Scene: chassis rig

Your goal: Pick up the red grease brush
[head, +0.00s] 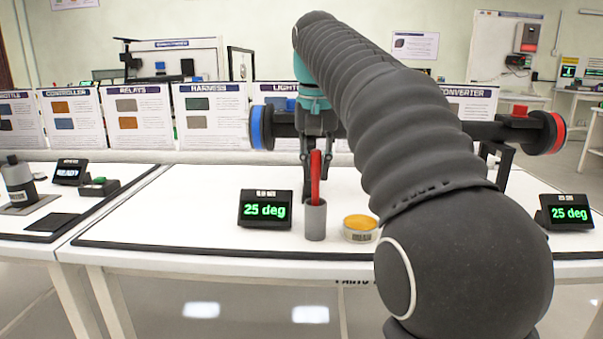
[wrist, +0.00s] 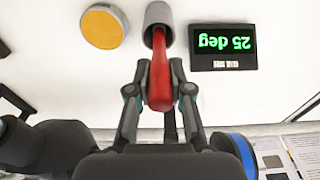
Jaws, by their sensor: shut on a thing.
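The red grease brush (head: 315,178) stands upright with its lower end in a grey cup (head: 315,220) on the white table. In the wrist view the red handle (wrist: 160,85) lies between the fingers, and the grey cup (wrist: 157,18) is at its far end. My gripper (head: 315,170) comes down from above and is shut on the upper part of the handle; the fingers also show in the wrist view (wrist: 160,92). The brush's bristle end is hidden inside the cup.
A tin of orange grease (head: 360,228) stands right of the cup. A black display (head: 265,209) reading 25 deg stands close on the left. Another display (head: 567,212) is at far right. A bar with blue (head: 261,127) and red ends lies behind.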

